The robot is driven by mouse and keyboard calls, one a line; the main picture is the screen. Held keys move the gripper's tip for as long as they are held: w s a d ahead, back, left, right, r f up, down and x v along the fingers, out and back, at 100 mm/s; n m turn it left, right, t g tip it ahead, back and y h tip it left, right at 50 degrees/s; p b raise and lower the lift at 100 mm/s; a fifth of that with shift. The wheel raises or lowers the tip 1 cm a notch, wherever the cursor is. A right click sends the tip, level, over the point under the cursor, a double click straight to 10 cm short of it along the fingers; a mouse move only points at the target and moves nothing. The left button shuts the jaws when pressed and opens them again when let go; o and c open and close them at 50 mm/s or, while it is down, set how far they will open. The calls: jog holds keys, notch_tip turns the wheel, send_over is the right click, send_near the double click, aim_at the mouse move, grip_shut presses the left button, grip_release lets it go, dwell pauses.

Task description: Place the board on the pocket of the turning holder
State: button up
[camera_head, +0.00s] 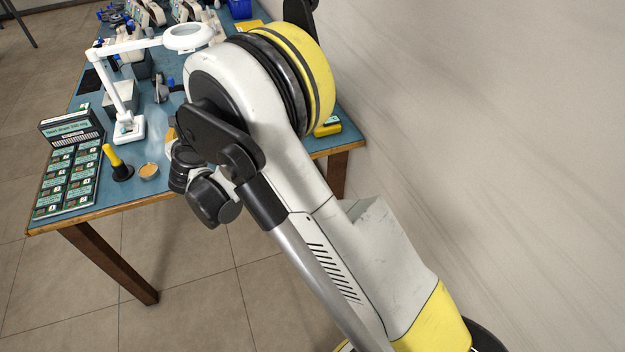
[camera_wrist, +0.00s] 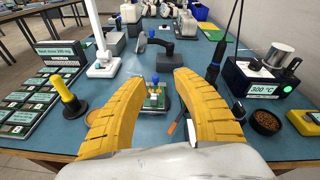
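My gripper (camera_wrist: 160,78) shows in the wrist view as two yellow ribbed fingers, spread wide with nothing held between them. Several more green boards lie in rows in a dark tray (camera_wrist: 5,128) at the left, which also shows in the head view (camera_head: 95,190). In the head view my arm hides the gripper and that fixture.
A white magnifier lamp (camera_head: 130,125) stands behind the tray. A yellow-handled tool (camera_wrist: 68,92) stands upright beside the tray. A 300 °C station (camera_wrist: 262,82) and a bowl of brown bits (camera_wrist: 265,120) are at the right. A dark bent-arm device (camera_wrist: 165,45) stands farther back.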

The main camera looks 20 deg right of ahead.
jog(key=s+d+r+n+t+y, duration=0.25)
jog(key=r+n, duration=0.45)
jog(key=r, duration=0.8)
jog(key=s+d+r+n+g+y, duration=0.2)
jog(key=s+r+n+y, duration=0.2)
jog(key=s+r+n, duration=0.65)
jog(key=s+d+f+n+g+h, duration=0.2)
jog(key=s+d+f+n, duration=0.3)
jog(key=s, duration=0.4)
jog(key=s+d+f+n+g+h, duration=0.2)
jog(key=s+d+f+n, duration=0.3)
jog(key=s, duration=0.4)
jog(key=s+d+f+n+g+h, duration=0.2)
jog(key=s+d+f+n+g, duration=0.2)
jog(key=s+d, duration=0.5)
notch_tip(320, 180, down, 4)
jog(key=shift+s+r+n+g, duration=0.15)
jog(key=shift+s+n+g, duration=0.25)
jog(key=shift+n, duration=0.65)
